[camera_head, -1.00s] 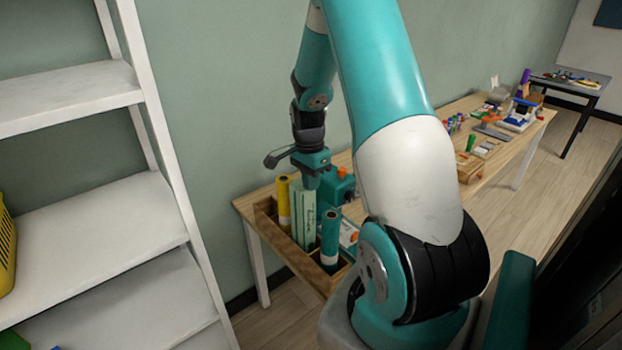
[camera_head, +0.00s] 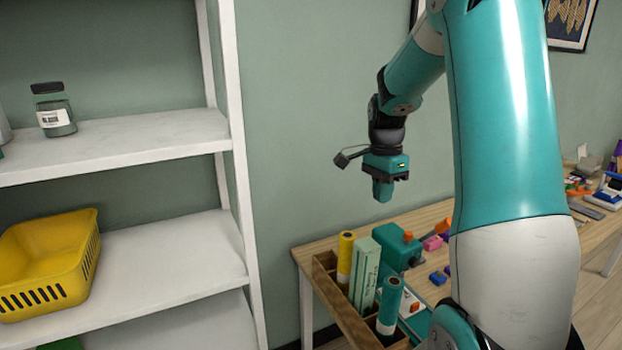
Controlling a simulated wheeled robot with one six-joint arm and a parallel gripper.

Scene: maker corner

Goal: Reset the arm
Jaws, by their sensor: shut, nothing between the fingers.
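My gripper (camera_head: 383,190) hangs from my teal and white arm, pointing down, in the upper middle of the head view. Its fingers are together and hold nothing. It is in the air above the wooden table (camera_head: 433,213), clear of the things on it. Below it stands a wooden box (camera_head: 327,290) with a yellow roll (camera_head: 345,257), a pale green carton (camera_head: 364,275) and a teal roll (camera_head: 389,305) upright in it. My upper arm hides part of the table.
A white shelf unit (camera_head: 170,140) stands at the left, with a yellow basket (camera_head: 45,260) and a jar (camera_head: 54,112). A teal device (camera_head: 398,247) sits behind the box. Several small items lie farther right on the table. The wall is behind my gripper.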

